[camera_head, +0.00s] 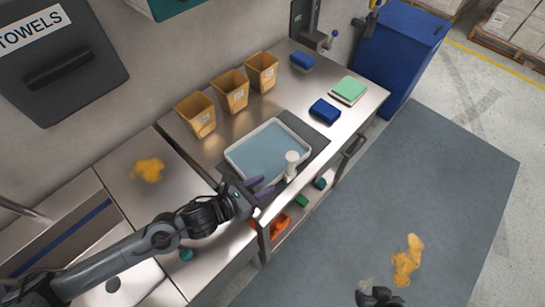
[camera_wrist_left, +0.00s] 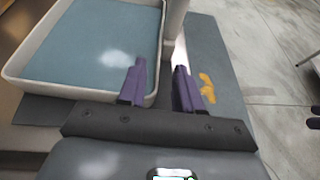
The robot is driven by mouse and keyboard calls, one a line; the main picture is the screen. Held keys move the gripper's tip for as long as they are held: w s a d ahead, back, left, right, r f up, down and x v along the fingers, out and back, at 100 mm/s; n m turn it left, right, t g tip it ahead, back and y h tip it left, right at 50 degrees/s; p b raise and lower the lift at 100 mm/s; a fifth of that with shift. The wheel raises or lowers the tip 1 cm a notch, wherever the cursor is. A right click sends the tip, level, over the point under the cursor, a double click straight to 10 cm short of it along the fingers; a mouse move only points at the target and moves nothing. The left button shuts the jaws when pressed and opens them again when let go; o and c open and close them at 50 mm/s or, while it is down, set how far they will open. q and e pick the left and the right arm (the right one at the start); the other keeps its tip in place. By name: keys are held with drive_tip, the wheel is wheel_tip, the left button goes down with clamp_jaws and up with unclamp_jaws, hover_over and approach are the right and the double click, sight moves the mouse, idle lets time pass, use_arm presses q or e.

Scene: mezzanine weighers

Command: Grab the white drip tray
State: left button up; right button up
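The white drip tray (camera_head: 294,131) has a pale rim and a blue-grey inside. It lies on a dark mat on the steel bench. My left gripper (camera_head: 260,187) is at its near edge, fingers open. In the left wrist view the tray's rim (camera_wrist_left: 60,88) fills the upper left. There the left gripper (camera_wrist_left: 161,68) has one purple finger over the tray's rim area and the other outside it; contact cannot be told. A white post (camera_head: 292,165) stands at the tray's right near corner. My right gripper (camera_head: 378,297) shows only partly at the bottom edge.
Several tan bins (camera_head: 231,92) stand along the back of the bench. A blue folded cloth (camera_head: 325,111) and a green-topped stack (camera_head: 348,91) lie to the right. A yellow spill (camera_head: 148,169) is on the left steel surface. Another yellow patch (camera_head: 408,261) is on the floor mat.

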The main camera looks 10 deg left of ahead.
sight(277, 177)
use_arm(q)
drive_tip(key=shift+x, duration=2.4)
drive_tip(key=shift+r, duration=0.1)
clamp_jaws()
